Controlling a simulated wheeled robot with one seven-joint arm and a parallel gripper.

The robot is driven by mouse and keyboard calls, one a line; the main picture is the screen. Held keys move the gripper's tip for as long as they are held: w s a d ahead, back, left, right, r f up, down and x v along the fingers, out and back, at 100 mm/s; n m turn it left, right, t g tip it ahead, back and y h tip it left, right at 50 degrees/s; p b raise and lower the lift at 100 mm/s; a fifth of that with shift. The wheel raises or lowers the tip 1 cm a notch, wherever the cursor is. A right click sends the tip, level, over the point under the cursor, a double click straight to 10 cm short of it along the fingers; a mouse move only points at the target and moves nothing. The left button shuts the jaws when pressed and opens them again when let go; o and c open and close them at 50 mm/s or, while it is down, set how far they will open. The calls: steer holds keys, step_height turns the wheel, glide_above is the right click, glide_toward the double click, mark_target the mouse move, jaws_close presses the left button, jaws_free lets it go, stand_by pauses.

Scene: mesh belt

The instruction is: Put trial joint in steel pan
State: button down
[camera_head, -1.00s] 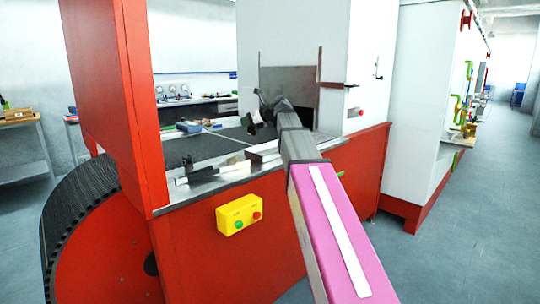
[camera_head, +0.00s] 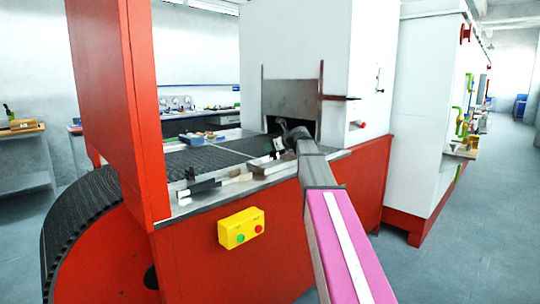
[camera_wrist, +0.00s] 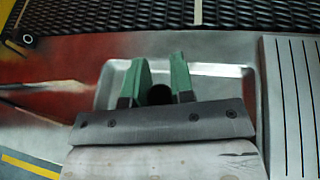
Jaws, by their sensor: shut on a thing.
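My gripper (camera_wrist: 159,84) has green fingers, nearly upright and close together, in the wrist view. A dark round thing (camera_wrist: 159,94), likely the trial joint, shows between them; most of it is hidden. The steel pan (camera_wrist: 225,88) is a shallow bright tray with a raised rim, behind and below the fingers in the wrist view. My gripper is over the pan; I cannot tell whether the held thing touches it. In the head view my gripper (camera_head: 281,147) is small and partly hidden by my arm, low over the worktop by the machine opening.
The mesh belt (camera_wrist: 180,12) runs behind the pan. A slotted metal plate (camera_wrist: 291,90) lies right of it. In the head view a black bracket (camera_head: 198,187) stands on the ledge, above a yellow button box (camera_head: 241,227). A blue bin (camera_head: 196,139) sits farther back.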

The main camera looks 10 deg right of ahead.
mark_target(271, 153)
steer(key=shift+f, duration=1.6)
steer(key=shift+f, duration=0.15)
steer(key=c, duration=1)
jaws_free()
steer(key=shift+s+d+r, duration=0.1)
steer(key=shift+s+r, duration=0.05)
steer(key=shift+r, duration=0.05)
steer(key=v, duration=1.1)
steer(key=shift+s+d+r, duration=0.15)
steer(key=shift+d+r, duration=0.05)
